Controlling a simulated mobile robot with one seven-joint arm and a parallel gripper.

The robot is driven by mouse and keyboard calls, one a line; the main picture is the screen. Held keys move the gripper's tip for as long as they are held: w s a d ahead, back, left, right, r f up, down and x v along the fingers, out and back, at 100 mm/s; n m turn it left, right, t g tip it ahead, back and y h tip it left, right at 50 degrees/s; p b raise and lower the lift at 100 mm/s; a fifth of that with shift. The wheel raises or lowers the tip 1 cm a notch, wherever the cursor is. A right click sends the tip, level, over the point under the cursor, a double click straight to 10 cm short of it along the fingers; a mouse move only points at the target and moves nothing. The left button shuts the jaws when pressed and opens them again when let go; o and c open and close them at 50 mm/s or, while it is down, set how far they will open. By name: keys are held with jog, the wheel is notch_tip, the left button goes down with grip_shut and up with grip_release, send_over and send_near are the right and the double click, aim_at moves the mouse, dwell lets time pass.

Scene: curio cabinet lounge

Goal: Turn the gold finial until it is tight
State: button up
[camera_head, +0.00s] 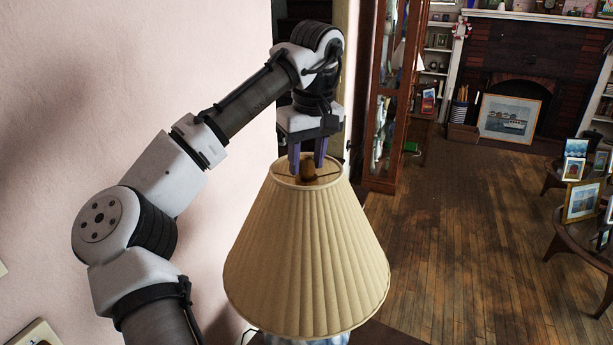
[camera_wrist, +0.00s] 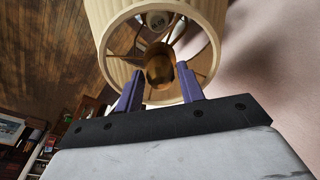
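The gold finial (camera_head: 308,172) stands at the top centre of the cream pleated lampshade (camera_head: 305,255). In the wrist view the finial (camera_wrist: 160,70) shows as a brownish-gold knob in the middle of the shade's top opening, on thin spokes. My gripper (camera_head: 307,163) points down over the shade top with its two purple fingers apart. In the wrist view the fingertips of my gripper (camera_wrist: 160,76) are on either side of the finial, with a visible gap to it. I cannot tell exactly how far down the fingers reach along the finial.
A pink wall (camera_head: 120,60) is close on the left. A glass-fronted wooden cabinet (camera_head: 385,110) stands behind the lamp. A round table (camera_head: 580,235) with framed pictures is at the right. The wood floor (camera_head: 470,230) between is clear.

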aim_at(310, 162)
jog(key=shift+o, duration=0.8)
jog(key=o, duration=0.5)
jog(key=shift+s+d+r+b, duration=0.1)
jog(key=shift+s+r, duration=0.05)
jog(key=shift+r, duration=1.1)
jog(key=shift+s+d+r+b, duration=0.1)
jog(key=shift+s+r+b, duration=0.1)
jog(key=shift+r, duration=1)
jog(key=shift+s+d+r+b, duration=0.1)
jog(key=shift+s+r, duration=0.05)
jog(key=shift+r, duration=1.1)
